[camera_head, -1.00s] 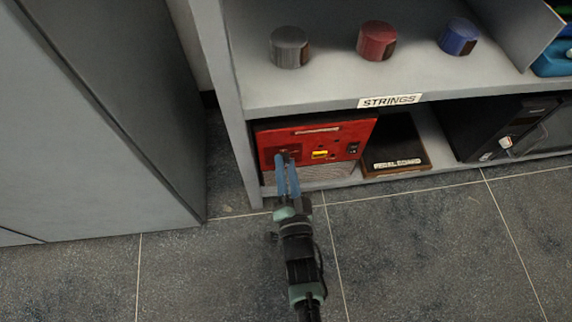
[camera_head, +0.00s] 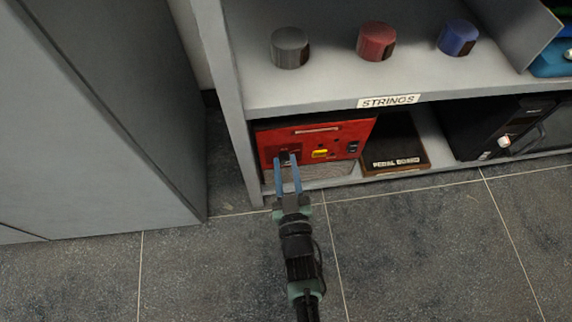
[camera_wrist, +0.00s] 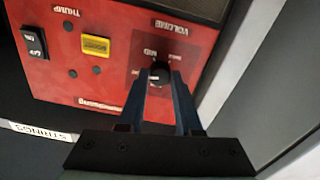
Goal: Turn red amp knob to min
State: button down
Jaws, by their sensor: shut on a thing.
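The red amp (camera_head: 320,140) stands on the lower shelf at the left; its red panel fills much of the wrist view (camera_wrist: 75,68). Its round dark knob (camera_wrist: 159,72) sits under the VOLUME label, with small printed marks around it that look upside down. My gripper (camera_wrist: 160,77) is shut on this knob, one blue finger on each side. In the head view my gripper (camera_head: 286,158) reaches the panel's left part, and the fingers mostly hide the knob. The knob's pointer direction is too small to read surely.
A yellow button (camera_wrist: 95,45) and a black rocker switch (camera_wrist: 34,42) are on the same panel. The pedal board (camera_head: 397,160) lies right of the amp. The shelf with the STRINGS label (camera_head: 389,101) is above. A grey cabinet (camera_head: 100,130) stands left.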

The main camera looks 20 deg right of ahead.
jog(key=n, duration=0.4)
jog(key=shift+n, duration=0.3)
jog(key=n+b, duration=0.1)
jog(key=n, duration=0.2)
jog(key=shift+f+n, duration=0.1)
jog(key=shift+n, duration=0.2)
jog(key=n+b, duration=0.1)
jog(key=n, duration=0.3)
jog(key=shift+n+b, duration=0.6)
jog(key=shift+n, duration=1.3)
jog(key=c, duration=0.6)
grip_release()
jog(key=p+v, duration=0.5)
jog(key=v, duration=0.8)
